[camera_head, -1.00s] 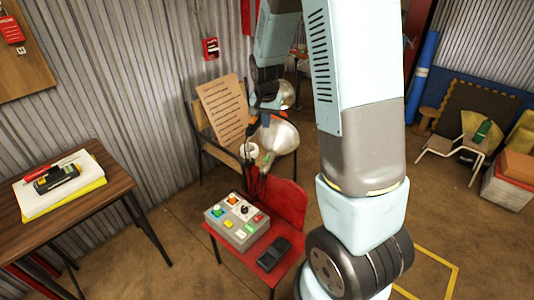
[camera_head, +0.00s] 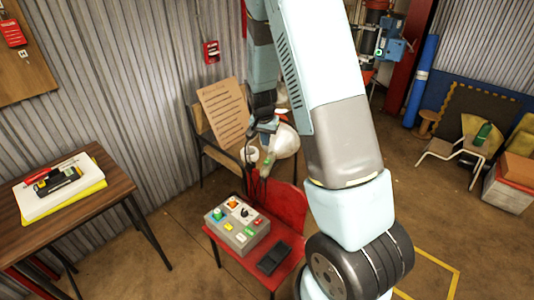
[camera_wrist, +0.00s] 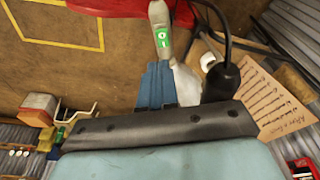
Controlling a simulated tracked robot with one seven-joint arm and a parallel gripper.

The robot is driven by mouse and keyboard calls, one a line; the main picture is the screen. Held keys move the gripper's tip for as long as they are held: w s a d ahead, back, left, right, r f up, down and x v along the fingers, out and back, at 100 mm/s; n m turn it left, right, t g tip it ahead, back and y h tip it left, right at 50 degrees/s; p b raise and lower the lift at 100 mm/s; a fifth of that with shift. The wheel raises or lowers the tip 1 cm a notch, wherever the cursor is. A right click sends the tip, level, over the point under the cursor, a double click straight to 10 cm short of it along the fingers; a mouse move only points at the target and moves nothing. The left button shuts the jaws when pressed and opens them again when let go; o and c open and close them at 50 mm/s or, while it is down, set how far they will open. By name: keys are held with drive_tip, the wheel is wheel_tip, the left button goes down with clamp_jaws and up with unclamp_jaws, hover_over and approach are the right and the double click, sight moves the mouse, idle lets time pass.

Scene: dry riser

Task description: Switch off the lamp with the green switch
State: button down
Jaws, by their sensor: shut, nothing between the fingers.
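A grey control box (camera_head: 238,243) with several coloured switches and buttons sits on a red chair (camera_head: 287,205) in the head view. A green knob (camera_head: 217,214) stands at the box's left end, and other small green parts show near its right side; which one is the lamp's switch I cannot tell. My gripper (camera_head: 264,178) is shut and empty, above the far right corner of the box, apart from it. In the wrist view my gripper (camera_wrist: 158,12) points toward the red chair's edge (camera_wrist: 120,6); the box is out of that view. No lamp is clearly identifiable.
A dark handheld device (camera_head: 273,258) lies beside the box on the chair. Another chair (camera_head: 220,150) with a paper sheet (camera_head: 226,115) and a pale rounded object (camera_head: 286,140) stands behind my gripper. A wooden table (camera_head: 110,180) is at left.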

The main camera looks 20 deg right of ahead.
sight(267, 162)
drive_tip(key=x, duration=1)
drive_tip(key=shift+r, duration=0.1)
drive_tip(key=shift+s+a+f, duration=0.1)
drive_tip(key=shift+s+f, duration=0.2)
drive_tip(key=shift+f, duration=0.15)
drive_tip(key=shift+w, duration=0.1)
drive_tip(key=shift+w+r, duration=0.1)
drive_tip(key=shift+w+d+r, duration=0.15)
drive_tip(key=shift+w+d, duration=0.3)
drive_tip(key=shift+w, duration=0.05)
